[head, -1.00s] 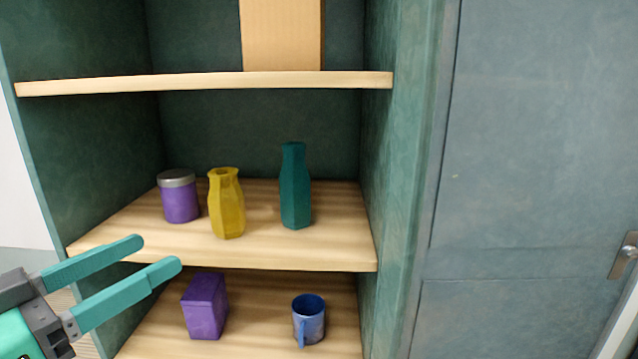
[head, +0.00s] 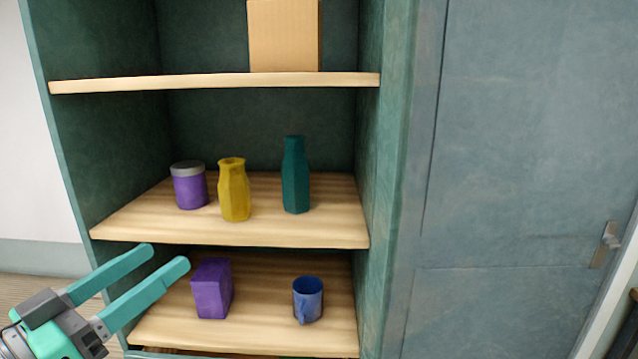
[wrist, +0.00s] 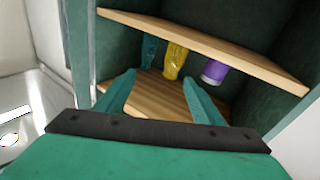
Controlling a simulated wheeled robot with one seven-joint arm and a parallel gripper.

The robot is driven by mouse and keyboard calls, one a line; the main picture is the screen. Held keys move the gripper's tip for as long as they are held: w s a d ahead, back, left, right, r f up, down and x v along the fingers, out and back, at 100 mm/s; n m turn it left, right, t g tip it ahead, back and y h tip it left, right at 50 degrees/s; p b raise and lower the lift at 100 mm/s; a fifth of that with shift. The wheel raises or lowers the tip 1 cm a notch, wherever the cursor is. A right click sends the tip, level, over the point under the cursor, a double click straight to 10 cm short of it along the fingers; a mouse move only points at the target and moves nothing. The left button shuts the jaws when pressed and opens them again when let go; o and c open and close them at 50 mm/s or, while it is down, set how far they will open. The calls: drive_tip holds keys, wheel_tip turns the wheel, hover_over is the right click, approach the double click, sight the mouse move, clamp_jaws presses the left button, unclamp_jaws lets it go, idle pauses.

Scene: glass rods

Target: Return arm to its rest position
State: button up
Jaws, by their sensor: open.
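My gripper (head: 168,258) is at the lower left of the head view, in front of the cabinet. Its two teal fingers are apart with nothing between them. The wrist view also shows the open fingers (wrist: 158,92), pointing toward the shelves. No object is in contact with it that I can see.
The middle shelf (head: 270,235) holds a purple jar (head: 190,190), a yellow vase (head: 234,192) and a teal vase (head: 296,180). Below are a purple box (head: 211,290) and a blue mug (head: 308,300). A cardboard-coloured box (head: 284,35) stands above. A grey door (head: 520,150) is at right.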

drive_tip(key=w+d+f+n+t+y, duration=0.1)
drive_tip(key=w+f+n+t+y, duration=0.2)
drive_tip(key=f, duration=0.6)
drive_tip(key=w+d+f+n+t+y, duration=0.1)
drive_tip(key=w+f+n+y, duration=0.1)
drive_tip(key=w+f+n, duration=0.5)
drive_tip(key=s+d+f+n+g+y, duration=0.1)
drive_tip(key=s+d+f+n+y, duration=0.2)
drive_tip(key=f, duration=0.8)
drive_tip(key=s+d+f+g+y, duration=0.1)
drive_tip(key=s+d+f+y, duration=0.3)
drive_tip(key=f, duration=0.7)
drive_tip(key=s+d+f+m+g, duration=0.1)
drive_tip(key=s+d+f, duration=0.3)
drive_tip(key=s+f, duration=0.15)
drive_tip(key=s+d+f+g, duration=0.2)
drive_tip(key=s+d+f, duration=0.25)
drive_tip(key=s, duration=0.25)
drive_tip(key=s+d+m+h, duration=0.1)
drive_tip(key=s+d+m, duration=0.2)
drive_tip(key=s, duration=0.6)
drive_tip(key=s+d+m+h, duration=0.1)
drive_tip(key=s+d+m, duration=0.2)
drive_tip(key=s, duration=0.6)
drive_tip(key=shift+s+f+m+h, duration=0.3)
drive_tip(key=shift+s+m, duration=0.1)
drive_tip(key=shift+m, duration=0.3)
